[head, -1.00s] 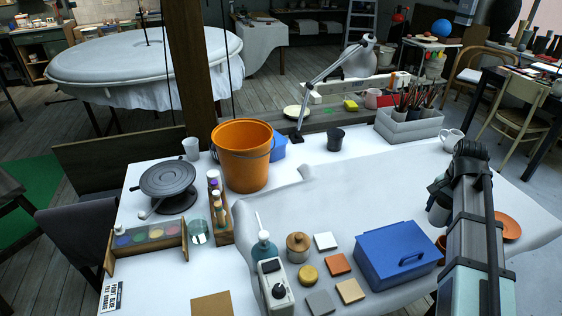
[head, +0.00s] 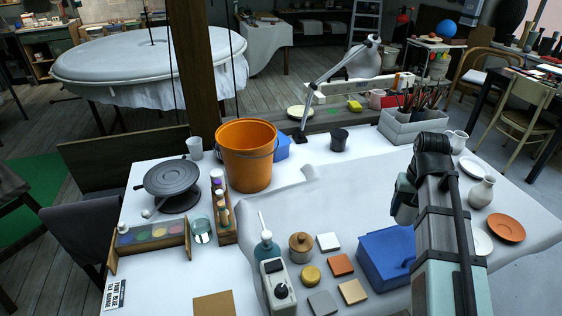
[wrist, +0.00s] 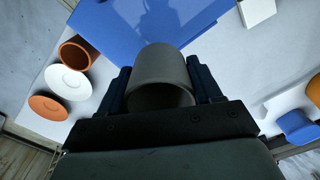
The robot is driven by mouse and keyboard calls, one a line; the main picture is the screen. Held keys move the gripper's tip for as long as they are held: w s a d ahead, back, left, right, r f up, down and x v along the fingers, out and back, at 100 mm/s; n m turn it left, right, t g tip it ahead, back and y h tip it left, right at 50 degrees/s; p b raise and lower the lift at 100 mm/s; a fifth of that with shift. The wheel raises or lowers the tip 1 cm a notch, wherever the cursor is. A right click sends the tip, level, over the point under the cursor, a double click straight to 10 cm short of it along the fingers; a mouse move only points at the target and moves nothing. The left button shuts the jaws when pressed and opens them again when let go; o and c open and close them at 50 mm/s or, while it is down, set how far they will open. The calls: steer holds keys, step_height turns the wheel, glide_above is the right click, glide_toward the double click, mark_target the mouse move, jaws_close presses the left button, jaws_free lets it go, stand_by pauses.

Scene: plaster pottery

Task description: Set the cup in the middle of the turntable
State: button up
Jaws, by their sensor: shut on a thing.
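My gripper (wrist: 161,74) is shut on a grey cup (wrist: 160,62) in the wrist view, with one finger on each side of it. In the head view my own arm hides the fingers and the held cup. The turntable (head: 172,176) is a dark grey round disc on a low base, at the left of the white table in the head view. No object stands on the middle of its top. My gripper is far to the right of it, at the blue box.
An orange bucket (head: 247,158) stands right of the turntable. A wooden bottle rack (head: 222,215) and a paint palette (head: 150,238) are near its front. The blue box (head: 385,256) lies by my arm. A dark cup (head: 339,139) stands at the back. The table's middle is clear.

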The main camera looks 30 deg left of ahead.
steer(key=s+a+r+n, duration=0.15)
steer(key=s+a, duration=0.35)
steer(key=a, duration=2)
steer(key=s+a+r, duration=0.2)
steer(key=s+a, duration=0.2)
steer(key=a, duration=2.2)
steer(key=s+a+r+n, duration=0.15)
steer(key=s+a, duration=0.35)
steer(key=a, duration=2)
steer(key=shift+w+a+f+m, duration=0.15)
steer(key=shift+f+m, duration=0.3)
steer(key=shift+f, duration=1.15)
steer(key=shift+s+a+f+m, duration=0.15)
steer(key=shift+f+m, duration=0.25)
steer(key=shift+f, duration=1.25)
steer(key=shift+w+a+f+m, duration=0.15)
steer(key=shift+f+m, duration=0.3)
steer(key=shift+f, duration=1.15)
steer(key=shift+f, duration=0.4)
steer(key=o, duration=1.1)
steer(key=shift+o, duration=0.2)
